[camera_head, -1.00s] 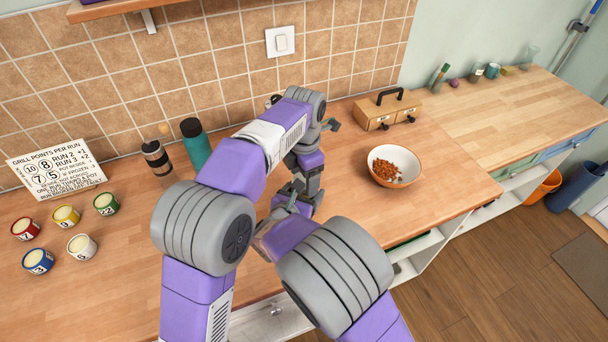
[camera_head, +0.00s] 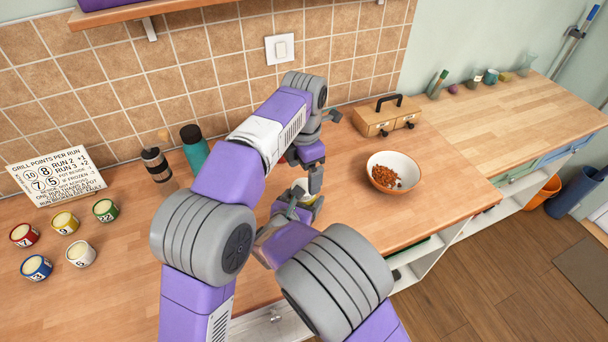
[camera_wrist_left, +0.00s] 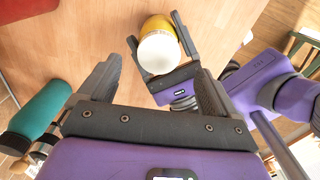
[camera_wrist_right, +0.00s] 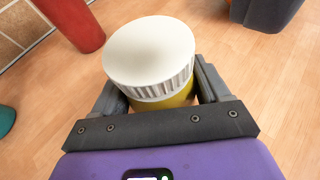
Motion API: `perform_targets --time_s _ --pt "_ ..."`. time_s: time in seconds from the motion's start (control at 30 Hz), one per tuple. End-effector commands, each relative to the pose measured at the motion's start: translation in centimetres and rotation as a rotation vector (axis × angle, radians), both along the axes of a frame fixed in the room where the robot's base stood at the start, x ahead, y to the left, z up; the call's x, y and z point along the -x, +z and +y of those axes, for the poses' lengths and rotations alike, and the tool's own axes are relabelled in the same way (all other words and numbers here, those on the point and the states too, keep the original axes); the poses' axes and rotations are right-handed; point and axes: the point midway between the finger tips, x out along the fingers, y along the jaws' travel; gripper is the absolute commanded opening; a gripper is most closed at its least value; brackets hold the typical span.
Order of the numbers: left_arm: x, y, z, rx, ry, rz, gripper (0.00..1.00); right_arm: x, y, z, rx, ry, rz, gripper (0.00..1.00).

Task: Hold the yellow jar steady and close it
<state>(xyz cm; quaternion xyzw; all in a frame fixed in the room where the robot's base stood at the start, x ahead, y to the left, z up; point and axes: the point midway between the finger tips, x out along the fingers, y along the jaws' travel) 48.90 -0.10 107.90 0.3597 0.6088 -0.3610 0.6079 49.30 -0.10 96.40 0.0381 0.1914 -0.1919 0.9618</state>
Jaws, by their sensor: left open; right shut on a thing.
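The yellow jar (camera_wrist_right: 168,99) stands upright between my right gripper's fingers (camera_wrist_right: 155,88), which are shut on its body. Its white ridged lid (camera_wrist_right: 150,50) sits on top; I cannot tell how tightly. In the head view only a small part of the jar (camera_head: 304,187) shows between my grippers. My left gripper (camera_wrist_left: 157,78) is open and empty. In the left wrist view its fingers are spread, with the white lid (camera_wrist_left: 159,53) ahead of the gap, apart from them. In the head view my left arm hides much around the jar.
A red cylinder (camera_wrist_right: 72,22) is near the jar. A bowl of brown pieces (camera_head: 393,170) and wooden box (camera_head: 387,116) are to the right. Several numbered cups (camera_head: 65,222) are left.

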Motion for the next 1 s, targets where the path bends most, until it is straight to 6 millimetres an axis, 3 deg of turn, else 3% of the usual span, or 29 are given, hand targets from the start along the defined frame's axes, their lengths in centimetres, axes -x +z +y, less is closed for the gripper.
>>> perform_targets --time_s 0.13,0.23,0.53,1.0 --pt "0.0 0.0 0.0 0.0 0.001 -0.001 0.92 0.0 0.0 0.0 0.0 0.0 0.0 0.0" --pt "-0.1 -0.1 0.1 0.0 0.001 -0.001 1.0 0.0 0.0 0.0 0.0 0.001 0.0 0.0" --pt "-0.1 0.3 0.1 -0.001 0.002 -0.002 1.0 0.0 0.0 0.0 0.0 0.001 0.0 0.0" --pt "-0.2 5.9 0.0 0.0 0.003 -0.004 1.0 0.0 0.0 0.0 0.0 0.0 0.0 0.0"
